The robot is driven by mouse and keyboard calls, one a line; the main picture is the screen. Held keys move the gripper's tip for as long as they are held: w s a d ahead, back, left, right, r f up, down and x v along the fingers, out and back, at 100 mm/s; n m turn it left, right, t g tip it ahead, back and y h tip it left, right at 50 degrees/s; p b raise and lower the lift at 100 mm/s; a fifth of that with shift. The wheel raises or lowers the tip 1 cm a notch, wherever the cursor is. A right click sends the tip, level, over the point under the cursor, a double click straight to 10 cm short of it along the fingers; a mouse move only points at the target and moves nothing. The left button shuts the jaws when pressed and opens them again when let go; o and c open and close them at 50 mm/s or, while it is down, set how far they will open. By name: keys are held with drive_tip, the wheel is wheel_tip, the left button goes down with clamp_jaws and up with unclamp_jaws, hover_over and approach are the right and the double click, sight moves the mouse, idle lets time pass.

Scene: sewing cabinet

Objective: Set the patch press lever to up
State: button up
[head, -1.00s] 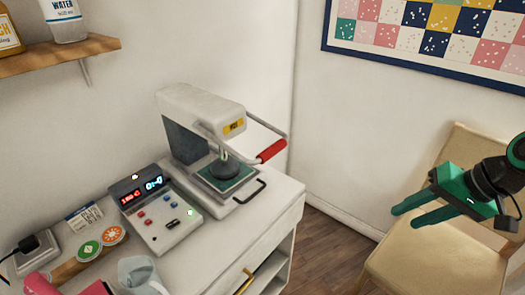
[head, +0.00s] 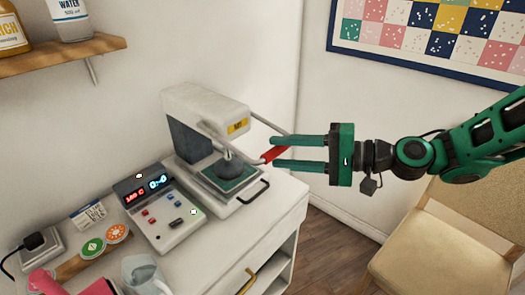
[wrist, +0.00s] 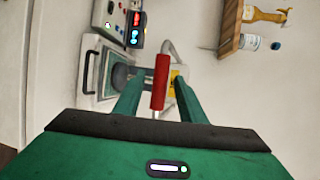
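The patch press (head: 207,110) is a white machine with a dark round pad over a green plate, standing on the white cabinet. Its lever is a metal bar with a red handle (head: 273,154) on the right side. My gripper (head: 272,153) is open, with its two green fingers reaching left on either side of the red handle in the head view. In the wrist view the red handle (wrist: 160,82) shows between the open fingers (wrist: 160,95), with a gap on each side. The far part of the lever is partly hidden by the upper finger.
A control box (head: 158,214) with red and blue digits stands left of the press. Round patches (head: 117,233) and a clear cup (head: 143,272) lie near it. A shelf (head: 65,57) with bottles is above left. A chair (head: 425,255) stands below my arm.

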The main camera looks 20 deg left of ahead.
drive_tip(key=a+f, duration=0.1)
drive_tip(key=a, duration=0.5)
clamp_jaws()
